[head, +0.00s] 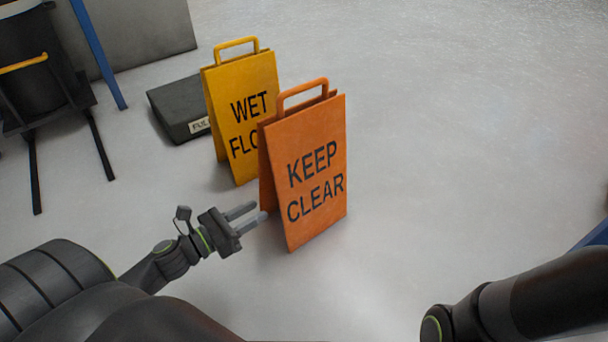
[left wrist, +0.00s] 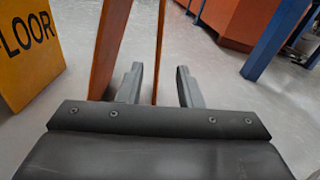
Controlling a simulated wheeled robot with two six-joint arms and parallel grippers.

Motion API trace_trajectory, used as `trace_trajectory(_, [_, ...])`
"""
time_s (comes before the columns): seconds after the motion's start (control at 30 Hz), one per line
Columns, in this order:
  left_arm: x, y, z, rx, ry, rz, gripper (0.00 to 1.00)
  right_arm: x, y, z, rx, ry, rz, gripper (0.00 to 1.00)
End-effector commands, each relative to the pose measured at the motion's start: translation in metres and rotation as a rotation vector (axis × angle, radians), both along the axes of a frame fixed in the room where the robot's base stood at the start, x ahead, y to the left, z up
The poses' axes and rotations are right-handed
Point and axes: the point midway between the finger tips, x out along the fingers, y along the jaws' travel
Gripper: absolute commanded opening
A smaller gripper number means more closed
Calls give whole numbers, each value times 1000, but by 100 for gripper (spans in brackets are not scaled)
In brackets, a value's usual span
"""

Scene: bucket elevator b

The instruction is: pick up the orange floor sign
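The orange floor sign (head: 315,185) stands upright on the floor, with "KEEP CLEAR" on its front panel and a loop handle (head: 303,84) on top. My left gripper (head: 250,214) is low at the sign's left side, its fingers pointing toward it. In the left wrist view the fingers (left wrist: 160,78) are open. The edge of one orange panel (left wrist: 158,50) shows in line with the gap between them, and the other panel (left wrist: 110,45) is to the left. I cannot tell whether a finger touches the sign. My right gripper is out of view.
A yellow "WET FLOOR" sign (head: 240,115) stands close behind and left of the orange one. A dark box (head: 178,108) lies behind it. A black stand (head: 45,75) and blue post (head: 98,55) are at upper left.

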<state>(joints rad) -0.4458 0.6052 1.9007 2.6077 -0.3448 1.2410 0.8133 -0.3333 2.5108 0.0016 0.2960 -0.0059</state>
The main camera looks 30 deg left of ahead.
Motion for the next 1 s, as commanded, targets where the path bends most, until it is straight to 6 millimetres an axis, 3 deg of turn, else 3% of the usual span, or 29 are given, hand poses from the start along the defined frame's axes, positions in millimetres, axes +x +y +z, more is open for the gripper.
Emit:
trace_trajectory(0.6, [60,-24,1,0,-3,0,33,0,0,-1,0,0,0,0])
trace_trajectory(1.0, [82,-32,-1,1,-3,0,33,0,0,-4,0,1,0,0])
